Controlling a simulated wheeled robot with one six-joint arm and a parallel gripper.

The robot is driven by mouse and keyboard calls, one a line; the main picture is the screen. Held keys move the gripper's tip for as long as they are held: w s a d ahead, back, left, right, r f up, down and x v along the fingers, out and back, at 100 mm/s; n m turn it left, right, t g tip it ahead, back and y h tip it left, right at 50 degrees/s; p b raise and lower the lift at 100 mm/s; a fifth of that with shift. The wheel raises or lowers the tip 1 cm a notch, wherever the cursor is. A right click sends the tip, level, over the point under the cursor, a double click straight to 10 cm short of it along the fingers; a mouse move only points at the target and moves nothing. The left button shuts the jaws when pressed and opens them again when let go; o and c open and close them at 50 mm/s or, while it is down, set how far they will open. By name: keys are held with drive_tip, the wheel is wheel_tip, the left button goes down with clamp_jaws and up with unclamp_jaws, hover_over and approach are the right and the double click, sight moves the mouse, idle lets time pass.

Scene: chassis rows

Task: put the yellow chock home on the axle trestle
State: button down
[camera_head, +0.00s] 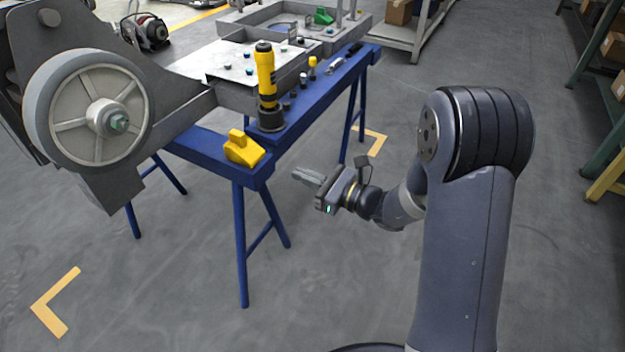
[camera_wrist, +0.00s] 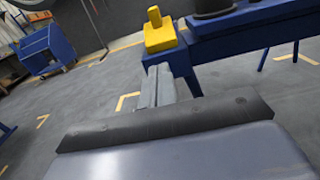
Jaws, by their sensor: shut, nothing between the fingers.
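The yellow chock (camera_head: 243,149) sits on the near end of the blue axle trestle (camera_head: 195,146), close to its corner. In the wrist view the yellow chock (camera_wrist: 159,31) stands at the top centre on the blue beam (camera_wrist: 240,22). My gripper (camera_head: 306,176) is shut and empty, to the right of the chock and apart from it, over open floor beside the trestle. In the wrist view its fingers (camera_wrist: 157,88) show together just below the trestle end. The underside of the chock is hidden.
A yellow and black torch-like tool (camera_head: 266,88) stands on the trestle behind the chock, with small bolts beyond it. A large grey wheel (camera_head: 97,113) on a chassis is at the left. A green block (camera_head: 323,15) lies farther back. Floor around my arm is clear.

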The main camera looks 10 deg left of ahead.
sight(258, 158)
drive_tip(key=b+x, duration=0.2)
drive_tip(key=x, duration=0.8)
drive_tip(key=shift+s, duration=0.1)
drive_tip(key=x, duration=0.3)
drive_tip(key=shift+a+b, duration=0.35)
drive_tip(key=shift+d, duration=0.1)
